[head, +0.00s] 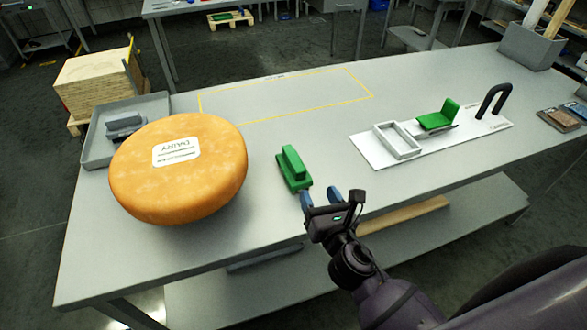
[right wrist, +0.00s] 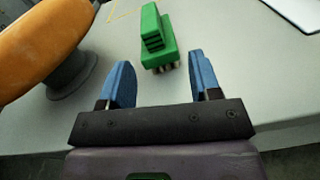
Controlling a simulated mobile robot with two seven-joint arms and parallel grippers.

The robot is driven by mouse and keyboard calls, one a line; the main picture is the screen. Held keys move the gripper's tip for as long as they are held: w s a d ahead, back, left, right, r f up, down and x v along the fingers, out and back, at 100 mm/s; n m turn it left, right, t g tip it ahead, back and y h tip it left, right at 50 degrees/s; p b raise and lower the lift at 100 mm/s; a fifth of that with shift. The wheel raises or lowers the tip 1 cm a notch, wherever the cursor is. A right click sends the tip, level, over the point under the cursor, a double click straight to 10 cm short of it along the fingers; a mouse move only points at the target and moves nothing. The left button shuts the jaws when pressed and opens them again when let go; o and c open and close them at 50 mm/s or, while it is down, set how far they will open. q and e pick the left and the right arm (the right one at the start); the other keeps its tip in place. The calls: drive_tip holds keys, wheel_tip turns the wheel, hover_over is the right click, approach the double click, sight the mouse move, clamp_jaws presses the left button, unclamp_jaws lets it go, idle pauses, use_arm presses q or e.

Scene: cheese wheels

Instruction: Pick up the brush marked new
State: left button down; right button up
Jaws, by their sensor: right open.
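A green brush (head: 293,168) with an upright handle block lies on the table just right of the cheese wheel. In the right wrist view the green brush (right wrist: 158,40) shows pale bristles at its lower edge, and I cannot read any mark on it. My right gripper (head: 320,195) is open and empty, just on the near side of the brush. In the right wrist view the brush is ahead of the spread blue fingers (right wrist: 161,72), roughly centred and not between them. My left gripper is not in view.
A large orange cheese wheel (head: 180,190) rests on a grey support (right wrist: 72,78) left of the brush. A grey tray (head: 92,152) holds a grey brush-like block (head: 124,125). A white board (head: 385,158) at right carries a green piece (head: 440,116) and a black handle (head: 494,98). The yellow-outlined area (head: 285,97) is clear.

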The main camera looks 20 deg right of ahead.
sight(296, 163)
drive_tip(key=shift+w+a+n+y, duration=0.4)
drive_tip(key=shift+a+n+y, duration=0.25)
drive_tip(key=shift+n, duration=0.55)
drive_tip(key=w, duration=0.5)
drive_tip(key=shift+w+a, duration=0.15)
drive_tip(key=shift+a, duration=0.1)
drive_tip(key=shift+w+d+p, duration=0.1)
drive_tip(key=shift+w+p, duration=0.3)
drive_tip(key=shift+w, duration=2.2)
